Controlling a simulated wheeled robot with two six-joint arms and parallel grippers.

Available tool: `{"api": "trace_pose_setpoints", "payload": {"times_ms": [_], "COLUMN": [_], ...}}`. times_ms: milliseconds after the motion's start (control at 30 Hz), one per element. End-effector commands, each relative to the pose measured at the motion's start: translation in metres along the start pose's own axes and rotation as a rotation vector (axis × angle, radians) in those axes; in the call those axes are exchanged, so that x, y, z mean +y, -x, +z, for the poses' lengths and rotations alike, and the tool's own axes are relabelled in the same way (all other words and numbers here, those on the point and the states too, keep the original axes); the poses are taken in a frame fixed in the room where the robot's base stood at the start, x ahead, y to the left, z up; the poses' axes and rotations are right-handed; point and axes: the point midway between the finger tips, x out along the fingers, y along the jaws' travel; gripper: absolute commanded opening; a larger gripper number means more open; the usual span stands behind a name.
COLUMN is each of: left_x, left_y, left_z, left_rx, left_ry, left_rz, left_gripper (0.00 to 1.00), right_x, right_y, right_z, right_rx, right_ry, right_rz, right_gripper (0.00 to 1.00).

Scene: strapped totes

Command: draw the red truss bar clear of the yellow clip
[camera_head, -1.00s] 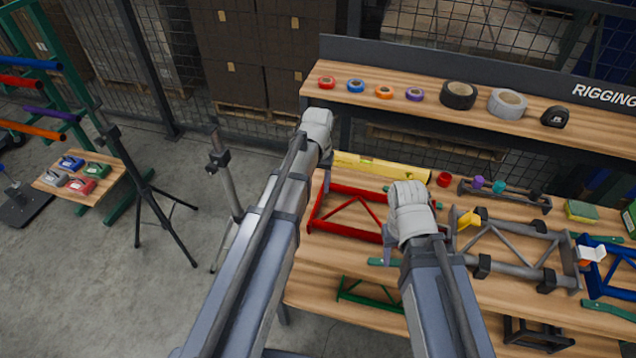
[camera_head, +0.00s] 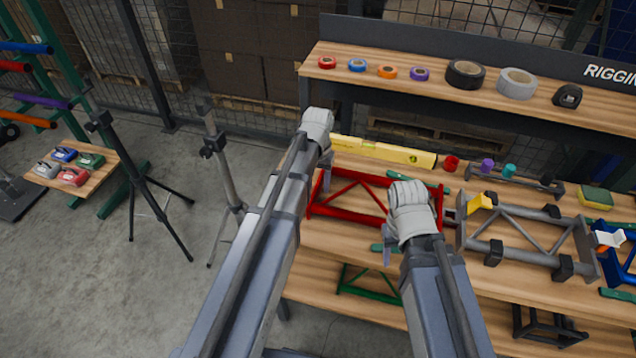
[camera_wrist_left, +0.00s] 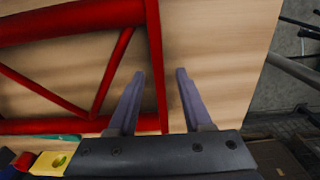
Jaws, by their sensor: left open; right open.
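The red truss bar (camera_head: 345,208) lies on the wooden bench in the head view, its right end close to the grey truss (camera_head: 520,258). The yellow clip (camera_head: 482,202) sits at the grey truss's left end; whether it touches the red truss is hard to tell. My left gripper (camera_head: 326,165) is over the red truss's left end. In the left wrist view its open fingers (camera_wrist_left: 160,95) lie on either side of the truss's red end bar (camera_wrist_left: 156,60), apart from it. My right gripper (camera_head: 390,250) is open near the truss's right part, its hand hiding some of it.
A yellow level (camera_head: 385,152) lies behind the red truss. A shelf with tape rolls (camera_head: 465,74) stands above the bench back. A blue truss (camera_head: 622,262) is at far right and a green truss (camera_head: 368,284) on the lower shelf. Tripod stands (camera_head: 145,190) occupy the floor at left.

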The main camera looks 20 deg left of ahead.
Motion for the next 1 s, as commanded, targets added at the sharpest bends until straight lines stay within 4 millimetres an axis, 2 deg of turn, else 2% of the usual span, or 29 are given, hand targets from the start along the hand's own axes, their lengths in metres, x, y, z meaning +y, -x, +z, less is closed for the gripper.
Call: {"api": "trace_pose_setpoints", "payload": {"times_ms": [67, 500, 1000], "left_x": [0.0000, 0.0000, -0.0001], "left_y": [0.0003, 0.0002, 0.0002], "left_z": [0.0000, 0.0000, 0.0001], "left_rx": [0.000, 0.000, 0.000], "left_ry": [0.000, 0.000, 0.000], "left_rz": [0.000, 0.000, 0.000], "left_gripper": [0.50, 0.01, 0.00], "right_x": [0.0000, 0.0000, 0.0000], "right_y": [0.0003, 0.0002, 0.0002], "right_z": [0.0000, 0.0000, 0.0000], "right_rx": [0.000, 0.000, 0.000], "right_ry": [0.000, 0.000, 0.000], "right_rz": [0.000, 0.000, 0.000], "right_gripper": [0.50, 0.50, 0.50]}}
